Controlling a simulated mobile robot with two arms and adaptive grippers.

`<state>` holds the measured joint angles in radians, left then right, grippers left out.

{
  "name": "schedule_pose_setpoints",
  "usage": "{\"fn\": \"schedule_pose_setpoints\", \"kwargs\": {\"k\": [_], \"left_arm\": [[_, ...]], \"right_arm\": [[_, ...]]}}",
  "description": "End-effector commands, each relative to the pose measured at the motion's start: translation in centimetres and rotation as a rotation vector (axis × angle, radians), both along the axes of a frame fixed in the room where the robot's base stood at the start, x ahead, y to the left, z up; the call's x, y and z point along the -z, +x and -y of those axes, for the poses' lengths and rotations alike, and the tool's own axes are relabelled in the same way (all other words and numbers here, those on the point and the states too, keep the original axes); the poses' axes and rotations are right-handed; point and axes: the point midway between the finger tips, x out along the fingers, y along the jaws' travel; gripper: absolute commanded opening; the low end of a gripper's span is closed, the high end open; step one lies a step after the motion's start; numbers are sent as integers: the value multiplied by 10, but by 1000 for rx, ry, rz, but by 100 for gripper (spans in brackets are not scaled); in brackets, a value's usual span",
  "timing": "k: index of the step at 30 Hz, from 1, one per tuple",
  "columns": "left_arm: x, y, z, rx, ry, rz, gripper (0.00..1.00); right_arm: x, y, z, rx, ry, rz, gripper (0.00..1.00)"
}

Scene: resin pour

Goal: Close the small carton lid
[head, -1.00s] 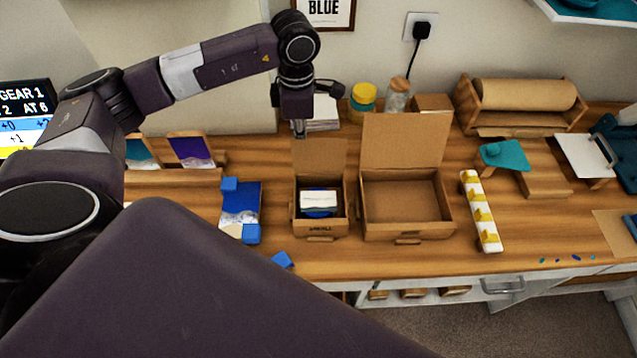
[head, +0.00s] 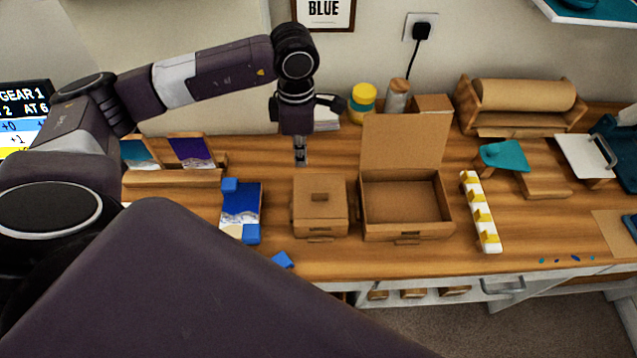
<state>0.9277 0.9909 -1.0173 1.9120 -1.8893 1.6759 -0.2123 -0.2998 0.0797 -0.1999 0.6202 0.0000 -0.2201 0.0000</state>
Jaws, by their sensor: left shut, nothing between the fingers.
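The small carton (head: 321,222) stands on the wooden bench with its lid (head: 320,190) lying flat over the top. The lid has a darker tab or slot near its middle, and the carton's contents are hidden under it. My left gripper (head: 301,160) points down just behind the carton's back edge, shut and empty. Whether it touches the lid I cannot tell. My right gripper is not in view.
A larger open carton (head: 405,228) stands just right, its lid upright. A blue picture panel (head: 240,205) with blue corner blocks lies left. A white strip with yellow pieces (head: 481,212) lies further right. The bench front is mostly clear.

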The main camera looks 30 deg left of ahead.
Motion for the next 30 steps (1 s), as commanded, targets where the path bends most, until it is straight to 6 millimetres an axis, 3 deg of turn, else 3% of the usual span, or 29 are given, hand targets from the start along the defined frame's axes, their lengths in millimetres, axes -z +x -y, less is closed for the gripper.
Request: {"fn": "schedule_pose_setpoints", "kwargs": {"k": [21,30], "left_arm": [[-84,1,0,1,-1,3,0],[-89,0,0,1,0,0,0]], "right_arm": [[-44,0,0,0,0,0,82],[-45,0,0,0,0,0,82]]}}
